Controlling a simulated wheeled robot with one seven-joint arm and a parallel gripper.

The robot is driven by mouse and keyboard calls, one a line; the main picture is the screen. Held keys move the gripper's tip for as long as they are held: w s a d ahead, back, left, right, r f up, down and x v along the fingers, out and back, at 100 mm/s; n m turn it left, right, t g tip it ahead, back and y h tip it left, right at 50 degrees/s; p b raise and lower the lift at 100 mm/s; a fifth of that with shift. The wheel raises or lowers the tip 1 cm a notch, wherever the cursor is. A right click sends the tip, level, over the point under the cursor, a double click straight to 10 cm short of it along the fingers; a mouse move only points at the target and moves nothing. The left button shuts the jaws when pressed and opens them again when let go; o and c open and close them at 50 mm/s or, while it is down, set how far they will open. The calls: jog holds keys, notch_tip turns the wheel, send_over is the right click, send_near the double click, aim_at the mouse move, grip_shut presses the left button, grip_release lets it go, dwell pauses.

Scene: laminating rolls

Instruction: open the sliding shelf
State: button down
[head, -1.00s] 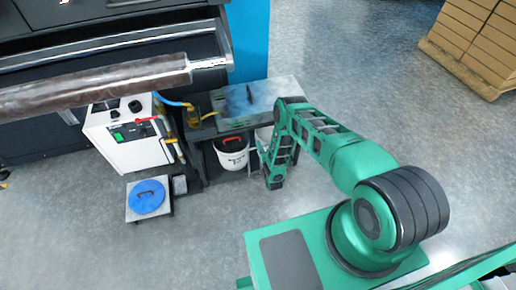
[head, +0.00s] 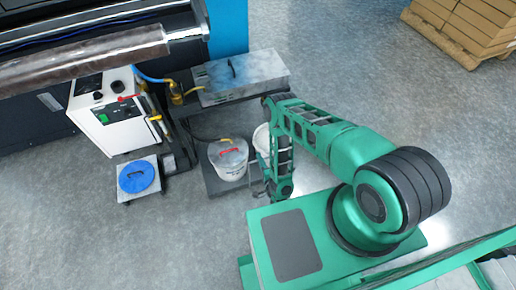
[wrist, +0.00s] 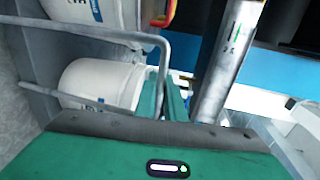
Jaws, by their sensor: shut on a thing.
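The sliding shelf (head: 214,184) is a dark, low platform that juts out from under the grey-topped stand (head: 240,77). A lidded white bucket (head: 228,160) with a red grip and a second white bucket (head: 262,140) stand on it, the second partly behind my arm. My gripper (head: 277,192) is low at the shelf's right front. In the wrist view, a bent grey bar handle (wrist: 100,33) runs down between my green fingers (wrist: 172,100). My gripper is shut on this handle; the exact contact is partly hidden.
A white cabinet (head: 115,112) and a low platform with a blue lid (head: 137,176) stand left of the shelf. The big roller machine (head: 85,55) is behind. Stacked boxes (head: 465,25) are far right. Floor in front of the shelf is clear.

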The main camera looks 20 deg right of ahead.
jog(key=shift+f+v, duration=0.2)
jog(key=shift+v, duration=0.65)
jog(key=shift+f+v, duration=0.2)
jog(key=shift+v, duration=0.65)
jog(key=shift+f+v, duration=0.2)
jog(key=shift+v, duration=0.65)
jog(key=shift+s, duration=0.1)
jog(key=c, duration=1.8)
grip_release()
jog(key=shift+c, duration=0.2)
jog(key=shift+r, duration=0.1)
